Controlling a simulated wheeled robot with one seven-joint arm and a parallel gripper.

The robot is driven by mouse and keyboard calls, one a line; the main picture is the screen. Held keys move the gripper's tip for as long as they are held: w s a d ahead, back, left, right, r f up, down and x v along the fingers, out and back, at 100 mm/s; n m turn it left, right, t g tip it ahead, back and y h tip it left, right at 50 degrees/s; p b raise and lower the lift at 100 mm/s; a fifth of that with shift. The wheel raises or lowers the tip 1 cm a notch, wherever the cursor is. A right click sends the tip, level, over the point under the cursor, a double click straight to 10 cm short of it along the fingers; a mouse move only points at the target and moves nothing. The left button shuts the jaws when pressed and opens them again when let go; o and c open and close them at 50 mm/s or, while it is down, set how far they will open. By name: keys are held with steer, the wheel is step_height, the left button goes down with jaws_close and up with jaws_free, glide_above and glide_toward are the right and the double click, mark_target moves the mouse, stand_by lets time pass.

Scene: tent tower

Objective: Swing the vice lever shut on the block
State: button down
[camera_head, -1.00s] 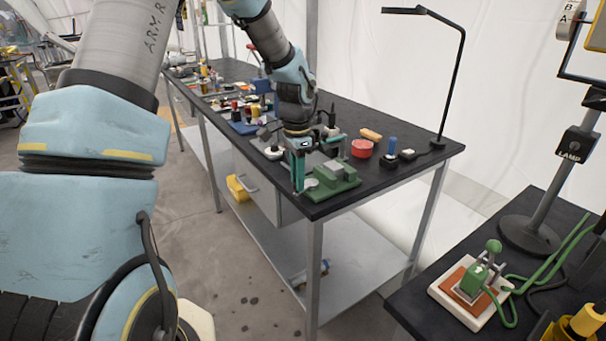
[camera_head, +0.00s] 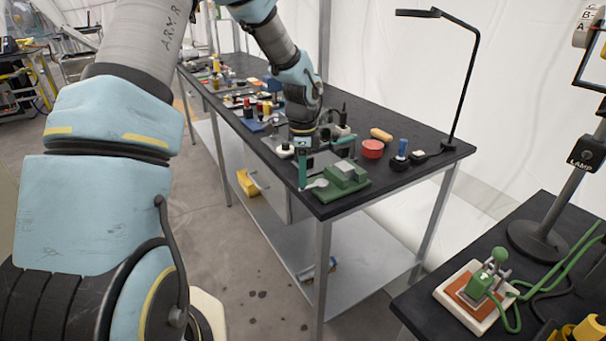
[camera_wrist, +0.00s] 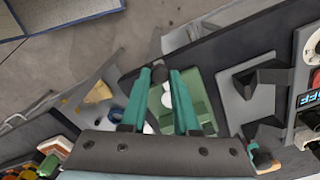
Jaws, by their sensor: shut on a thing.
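The green vice (camera_head: 345,182) stands at the near corner of the long black bench in the head view. A grey block (camera_head: 345,169) sits at its top. My gripper (camera_wrist: 160,73) is at the vice's left side, its teal fingers pointing down. The rest of the lever is hard to make out.
A red round tin (camera_head: 373,149), a blue-handled tool (camera_head: 402,148) and a tan block (camera_head: 381,134) stand behind the vice. A black desk lamp (camera_head: 459,85) rises at the bench's right end. Several small items crowd the bench farther back. A second black table (camera_head: 420,298) is at lower right.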

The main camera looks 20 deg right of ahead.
steer(key=shift+w, duration=0.1)
steer(key=c, duration=0.7)
jaws_free()
steer(key=shift+o, duration=0.2)
steer(key=shift+r, duration=0.15)
step_height(320, 180, up, 11)
steer(key=b, duration=0.2)
steer(key=shift+f, duration=0.2)
